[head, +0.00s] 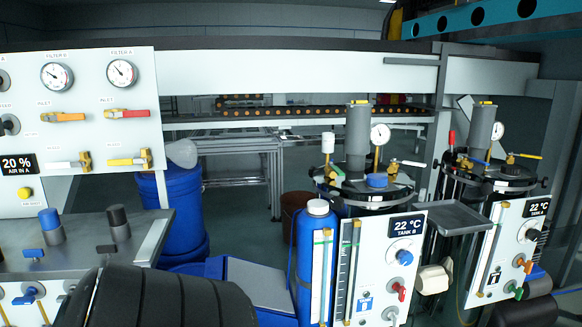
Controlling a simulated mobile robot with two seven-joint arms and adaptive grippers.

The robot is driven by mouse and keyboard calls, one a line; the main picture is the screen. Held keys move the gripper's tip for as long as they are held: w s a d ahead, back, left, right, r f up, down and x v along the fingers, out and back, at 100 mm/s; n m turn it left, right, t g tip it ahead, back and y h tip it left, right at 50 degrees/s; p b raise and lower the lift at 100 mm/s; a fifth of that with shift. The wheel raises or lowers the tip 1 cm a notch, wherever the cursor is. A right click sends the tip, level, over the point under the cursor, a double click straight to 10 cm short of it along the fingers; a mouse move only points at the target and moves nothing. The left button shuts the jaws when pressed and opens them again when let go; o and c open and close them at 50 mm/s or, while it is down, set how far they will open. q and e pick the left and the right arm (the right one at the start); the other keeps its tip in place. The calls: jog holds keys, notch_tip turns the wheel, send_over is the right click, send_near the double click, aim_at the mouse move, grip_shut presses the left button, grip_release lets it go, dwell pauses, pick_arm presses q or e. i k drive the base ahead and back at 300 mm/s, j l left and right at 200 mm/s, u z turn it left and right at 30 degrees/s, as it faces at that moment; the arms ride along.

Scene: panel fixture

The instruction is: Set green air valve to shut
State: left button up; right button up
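A small green valve handle (514,290) sits low on the white front panel of the right-hand tank (503,215), at the right of the view. Neither of my grippers can be made out in the head view.
Tank B's panel (378,262) with a red handle (399,290) stands left of the right-hand tank. A grey tray (468,219) juts out between them. A blue cylinder (315,250) stands beside tank B. A gauge panel (80,130) fills the left. A dark ribbed shape covers the bottom left.

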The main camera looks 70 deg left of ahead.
aim_at(336, 169)
jog(key=u, duration=1.8)
